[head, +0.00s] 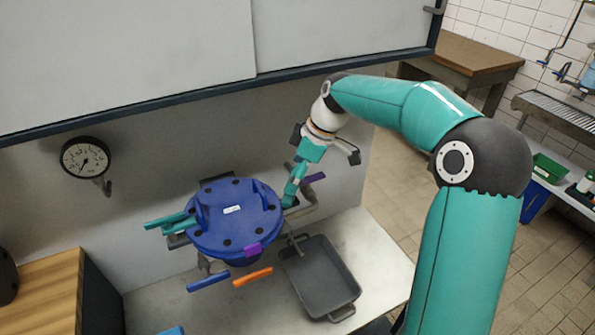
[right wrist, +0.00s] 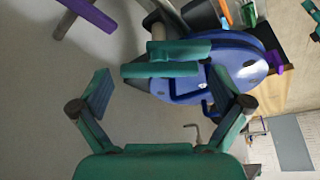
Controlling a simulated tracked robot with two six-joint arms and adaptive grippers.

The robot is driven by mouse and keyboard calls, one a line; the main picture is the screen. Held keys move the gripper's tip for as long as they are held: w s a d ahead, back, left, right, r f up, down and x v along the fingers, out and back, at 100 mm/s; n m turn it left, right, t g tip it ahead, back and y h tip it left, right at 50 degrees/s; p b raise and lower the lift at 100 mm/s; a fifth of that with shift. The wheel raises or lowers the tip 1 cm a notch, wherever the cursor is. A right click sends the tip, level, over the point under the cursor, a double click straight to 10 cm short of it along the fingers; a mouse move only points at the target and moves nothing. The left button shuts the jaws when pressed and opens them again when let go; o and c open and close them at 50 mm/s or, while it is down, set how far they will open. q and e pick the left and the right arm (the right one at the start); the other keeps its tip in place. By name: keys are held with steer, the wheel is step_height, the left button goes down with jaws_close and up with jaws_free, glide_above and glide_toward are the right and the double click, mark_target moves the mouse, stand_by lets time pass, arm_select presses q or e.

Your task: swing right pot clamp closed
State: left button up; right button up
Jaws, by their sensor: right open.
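The blue round pot lid (head: 235,217) sits on the pot at the middle of the bench. It also shows edge-on in the right wrist view (right wrist: 225,70). A pair of teal bars (right wrist: 162,61), seemingly the right clamp's handle, lies in front of the lid's rim there, between the lines of my fingers. In the head view that clamp is largely hidden by my arm and gripper. My right gripper (right wrist: 155,95) is open and empty, fingers on either side of the view. It reaches down beside the lid's right edge (head: 291,193). My left gripper is not in view.
Left of the lid is another teal handle (head: 166,222). A purple bar (head: 314,178) is right of my gripper. Blue (head: 208,281) and orange (head: 252,277) handles stick out in front. A grey tray (head: 320,278) stands right of the pot. A wall with a gauge (head: 85,158) is behind.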

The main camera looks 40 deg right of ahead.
steer(key=c, duration=0.8)
steer(key=shift+d, duration=0.4)
steer(key=shift+c, duration=0.6)
steer(key=shift+a, duration=0.3)
steer(key=shift+c, duration=0.4)
steer(key=shift+s+a+r, duration=0.15)
steer(key=shift+s+r, duration=0.05)
steer(key=shift+s, duration=0.05)
steer(key=shift+c, duration=1.2)
